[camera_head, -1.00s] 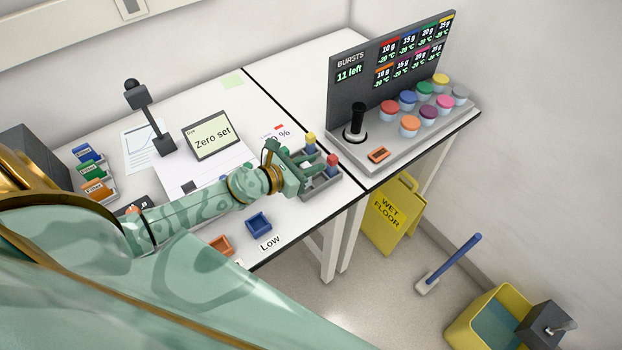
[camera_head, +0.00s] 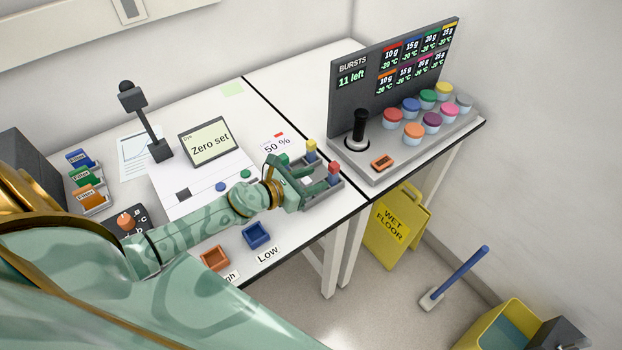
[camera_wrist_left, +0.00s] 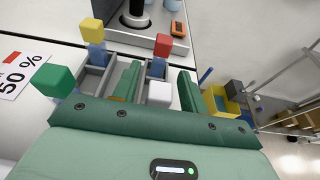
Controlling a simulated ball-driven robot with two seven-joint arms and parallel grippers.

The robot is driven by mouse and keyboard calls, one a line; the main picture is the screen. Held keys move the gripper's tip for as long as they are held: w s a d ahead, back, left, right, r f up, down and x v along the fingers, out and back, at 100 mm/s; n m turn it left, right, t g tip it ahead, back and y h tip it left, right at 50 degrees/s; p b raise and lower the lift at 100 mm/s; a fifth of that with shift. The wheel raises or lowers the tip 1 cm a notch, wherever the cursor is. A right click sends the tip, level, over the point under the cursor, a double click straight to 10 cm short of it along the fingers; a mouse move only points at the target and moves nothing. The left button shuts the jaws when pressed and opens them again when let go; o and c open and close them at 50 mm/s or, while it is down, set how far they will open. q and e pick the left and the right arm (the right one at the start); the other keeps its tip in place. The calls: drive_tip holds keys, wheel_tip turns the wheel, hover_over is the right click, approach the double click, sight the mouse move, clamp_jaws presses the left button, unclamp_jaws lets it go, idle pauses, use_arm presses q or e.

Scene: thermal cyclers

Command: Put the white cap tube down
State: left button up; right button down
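The white cap tube (camera_wrist_left: 160,93) shows in the left wrist view with its cap between my two green fingers, at the near side of the grey rack (camera_wrist_left: 125,50). A gap shows on each side of the cap, so my left gripper (camera_wrist_left: 157,78) is open around it. The tube's body is hidden below its cap. In the head view my left gripper (camera_head: 312,177) is at the rack (camera_head: 322,197). Tubes with a yellow cap (camera_wrist_left: 92,30), a red cap (camera_wrist_left: 163,45) and a green cap (camera_wrist_left: 54,80) stand around the fingers. My right gripper is not in view.
A grey dispenser with a black post (camera_head: 360,128) and several coloured jars stands on the right table. A blue tray (camera_head: 256,236) and an orange tray (camera_head: 214,259) lie near the front edge. A "50 %" card (camera_head: 277,145) lies behind the rack.

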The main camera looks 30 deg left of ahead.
use_arm(q)
drive_tip(key=shift+r, duration=0.2)
drive_tip(key=b+v, duration=0.1)
drive_tip(key=v, duration=1.1)
drive_tip(key=shift+a, duration=0.15)
